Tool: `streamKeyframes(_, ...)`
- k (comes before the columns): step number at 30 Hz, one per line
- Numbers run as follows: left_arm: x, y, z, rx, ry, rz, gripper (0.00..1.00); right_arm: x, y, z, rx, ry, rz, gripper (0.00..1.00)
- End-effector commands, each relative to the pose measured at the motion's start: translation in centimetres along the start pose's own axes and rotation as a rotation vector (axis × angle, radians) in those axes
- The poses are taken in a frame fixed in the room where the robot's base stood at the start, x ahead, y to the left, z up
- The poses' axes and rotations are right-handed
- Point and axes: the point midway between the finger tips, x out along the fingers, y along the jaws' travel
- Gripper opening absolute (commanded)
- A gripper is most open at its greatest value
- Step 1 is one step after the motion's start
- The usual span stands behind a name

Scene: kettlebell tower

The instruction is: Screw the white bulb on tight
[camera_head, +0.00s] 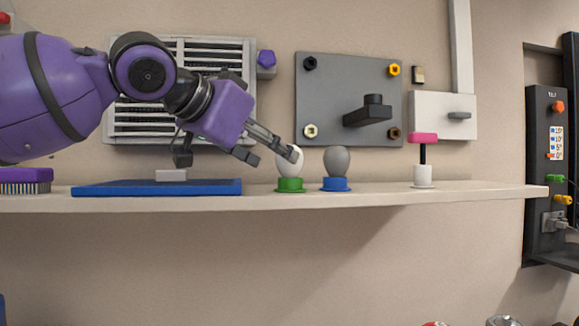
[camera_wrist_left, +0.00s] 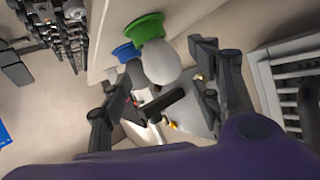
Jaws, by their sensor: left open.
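The white bulb (camera_head: 288,171) stands upright on a green socket (camera_head: 290,185) on the shelf. In the left wrist view the white bulb (camera_wrist_left: 162,63) and green socket (camera_wrist_left: 146,27) lie ahead of my left gripper. My left gripper (camera_head: 270,155) is open. One fingertip overlaps the bulb in the head view, and the left wrist view (camera_wrist_left: 166,58) shows the fingers on either side of the bulb. I cannot tell whether they touch it. The bulb's thread is hidden. My right gripper is not in view.
A grey bulb (camera_head: 337,160) on a blue socket (camera_head: 336,184) stands close on the right. A blue mat (camera_head: 120,188) lies on the narrow shelf (camera_head: 385,196). A pink-topped T-handle (camera_head: 422,138) stands farther right. A grey panel (camera_head: 340,85) is on the wall behind.

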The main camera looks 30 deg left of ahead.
Motion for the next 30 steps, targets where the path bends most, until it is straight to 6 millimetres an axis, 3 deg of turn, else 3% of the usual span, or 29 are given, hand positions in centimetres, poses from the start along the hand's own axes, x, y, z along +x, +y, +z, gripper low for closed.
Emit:
streamKeyframes(1, 1.1, 0.0, 0.5, 0.001, -0.011, 0.0, 0.57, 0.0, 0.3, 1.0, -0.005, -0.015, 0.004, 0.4)
streamKeyframes(8, 3.8, -0.2, 0.1, 0.0, -0.011, -0.002, 0.57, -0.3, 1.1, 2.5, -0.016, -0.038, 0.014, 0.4)
streamKeyframes(15, 6.4, -0.2, -0.2, 0.002, -0.006, 0.0, 0.57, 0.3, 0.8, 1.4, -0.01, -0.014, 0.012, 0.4)
streamKeyframes(22, 6.4, -0.2, -0.3, 0.001, -0.001, 0.001, 0.57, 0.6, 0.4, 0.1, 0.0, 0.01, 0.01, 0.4)
streamKeyframes(30, 6.4, -0.2, -0.3, 0.001, -0.002, 0.0, 0.25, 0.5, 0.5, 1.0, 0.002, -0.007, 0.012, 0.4)
